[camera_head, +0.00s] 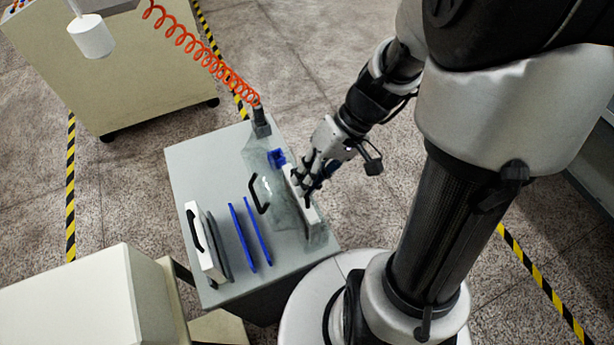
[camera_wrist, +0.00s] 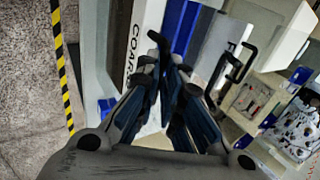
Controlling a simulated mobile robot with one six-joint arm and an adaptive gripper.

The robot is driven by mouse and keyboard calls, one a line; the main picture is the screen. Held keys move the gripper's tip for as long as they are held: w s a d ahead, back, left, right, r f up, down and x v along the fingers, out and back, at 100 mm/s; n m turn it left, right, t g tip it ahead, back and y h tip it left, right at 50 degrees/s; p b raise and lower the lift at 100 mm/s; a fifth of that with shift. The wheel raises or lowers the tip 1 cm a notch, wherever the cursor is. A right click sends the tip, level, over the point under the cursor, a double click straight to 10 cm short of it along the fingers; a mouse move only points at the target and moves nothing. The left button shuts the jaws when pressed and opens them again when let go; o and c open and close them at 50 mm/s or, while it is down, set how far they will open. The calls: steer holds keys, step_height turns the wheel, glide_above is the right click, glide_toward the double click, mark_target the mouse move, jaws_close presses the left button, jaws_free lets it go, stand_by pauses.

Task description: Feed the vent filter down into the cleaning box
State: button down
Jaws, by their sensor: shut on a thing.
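A white slab-shaped filter (camera_head: 308,210) is under my gripper (camera_head: 309,181) at the right side of the grey bench top. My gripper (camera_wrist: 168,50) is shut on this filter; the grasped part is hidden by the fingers. A see-through box (camera_head: 262,165) stands around or beside the filter, with a black handle (camera_head: 257,195) at its left. I cannot tell how deep the filter sits in the box.
A second white filter with a black handle (camera_head: 195,230) stands at the bench's left, near two upright blue plates (camera_head: 242,237). A red coiled hose (camera_head: 200,50) reaches the bench's back. A cream cabinet (camera_head: 75,305) stands front left. The bench (camera_head: 205,165) is bare at back left.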

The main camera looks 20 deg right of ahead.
steer(key=shift+f, duration=0.3)
steer(key=c, duration=1.7)
jaws_free()
steer(key=shift+r, duration=0.1)
steer(key=shift+o, duration=0.2)
steer(key=v, duration=1.2)
steer(key=shift+d, duration=0.1)
